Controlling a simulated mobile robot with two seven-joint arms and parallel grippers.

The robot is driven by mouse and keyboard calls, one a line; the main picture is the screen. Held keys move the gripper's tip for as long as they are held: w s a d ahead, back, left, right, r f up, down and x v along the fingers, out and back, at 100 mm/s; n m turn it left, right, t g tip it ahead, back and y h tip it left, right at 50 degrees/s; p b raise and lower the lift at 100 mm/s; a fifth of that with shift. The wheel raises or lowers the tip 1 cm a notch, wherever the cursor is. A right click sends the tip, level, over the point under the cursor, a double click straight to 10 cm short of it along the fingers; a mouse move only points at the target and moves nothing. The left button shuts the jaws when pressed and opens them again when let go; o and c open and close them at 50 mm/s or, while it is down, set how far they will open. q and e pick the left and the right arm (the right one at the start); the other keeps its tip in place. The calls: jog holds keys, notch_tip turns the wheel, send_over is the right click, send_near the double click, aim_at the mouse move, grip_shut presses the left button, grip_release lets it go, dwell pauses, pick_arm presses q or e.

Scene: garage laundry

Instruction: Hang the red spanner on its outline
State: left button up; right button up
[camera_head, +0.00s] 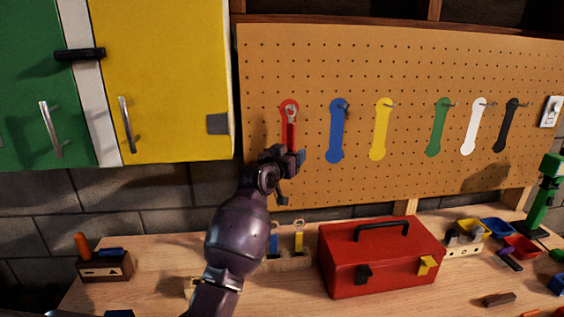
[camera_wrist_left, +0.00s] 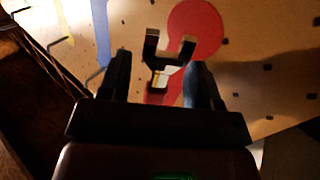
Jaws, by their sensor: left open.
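The red spanner (camera_head: 291,114) is up against the red outline (camera_head: 283,104) on the pegboard, upright, its silver ring end at the top. Whether its ring is over the hook is too small to tell. In the left wrist view its dark open-jaw end (camera_wrist_left: 168,58) shows between the fingers, with the round end of the red outline (camera_wrist_left: 197,28) behind it. My left gripper (camera_head: 288,158) is open at the spanner's lower end; its two fingers (camera_wrist_left: 160,80) stand apart on either side of that end. My right gripper is not in view.
The pegboard (camera_head: 360,70) also bears blue, yellow, green, white and black outlines with hooks. A yellow cabinet (camera_head: 165,70) is close on the left. Below, the workbench (camera_head: 160,265) holds a red toolbox (camera_head: 345,275), blue and yellow spanners (camera_head: 299,241) in a rack, and small bins at right.

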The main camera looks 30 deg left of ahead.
pick_arm(q)
jog(key=s+b, duration=0.1)
jog(key=s, duration=0.9)
jog(key=shift+s, duration=0.2)
jog(key=shift+d, duration=0.1)
